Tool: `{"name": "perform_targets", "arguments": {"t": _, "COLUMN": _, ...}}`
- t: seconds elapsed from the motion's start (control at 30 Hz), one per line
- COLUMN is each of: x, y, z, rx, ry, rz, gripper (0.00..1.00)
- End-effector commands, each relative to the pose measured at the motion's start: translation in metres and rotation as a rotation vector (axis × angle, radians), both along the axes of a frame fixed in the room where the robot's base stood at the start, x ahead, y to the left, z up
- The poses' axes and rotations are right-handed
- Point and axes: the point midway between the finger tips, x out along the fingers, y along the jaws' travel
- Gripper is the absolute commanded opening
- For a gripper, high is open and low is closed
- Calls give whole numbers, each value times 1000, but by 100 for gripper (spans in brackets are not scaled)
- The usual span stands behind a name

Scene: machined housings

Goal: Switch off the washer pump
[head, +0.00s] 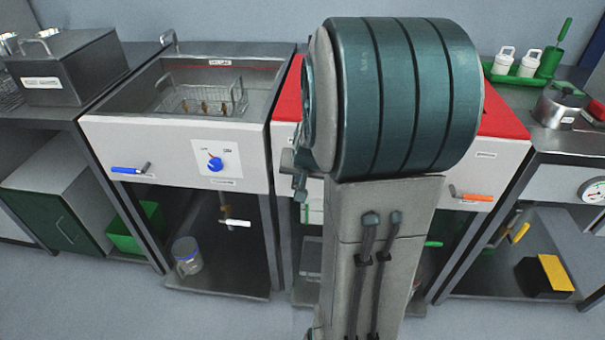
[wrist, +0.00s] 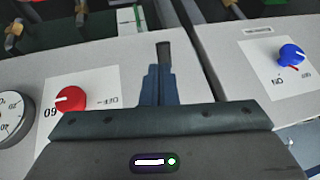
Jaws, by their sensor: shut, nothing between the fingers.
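A blue knob (head: 216,164) sits on a white label plate on the front of the left open-topped basin unit (head: 105,130). In the wrist view a blue knob (wrist: 291,55) shows at right, with ON and OFF lettering below it; I cannot tell which its pointer marks. A red knob (wrist: 70,98) on another plate, with OFF lettering, is at left. My gripper (wrist: 163,50) is shut and empty, its fingers over the pale panel between the two knobs and apart from both. In the head view my arm hides most of the gripper and the red knob.
A red-topped unit (head: 505,120) stands behind my arm, with an orange-handled lever (head: 475,197). A blue-handled lever (head: 128,170) juts from the left basin's front. A white-handled valve (head: 235,223) is below it. A round gauge (wrist: 12,115) is beside the red knob.

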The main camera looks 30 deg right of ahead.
Motion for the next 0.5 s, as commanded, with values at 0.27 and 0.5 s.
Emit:
{"name": "perform_targets", "arguments": {"t": 0.27, "x": -30, "y": 6, "z": 50, "rx": -2, "ry": -3, "rz": -7, "gripper": 0}}
{"name": "perform_targets", "arguments": {"t": 0.5, "x": -49, "y": 10, "z": 78, "rx": 0, "ry": -3, "rz": -12, "gripper": 0}}
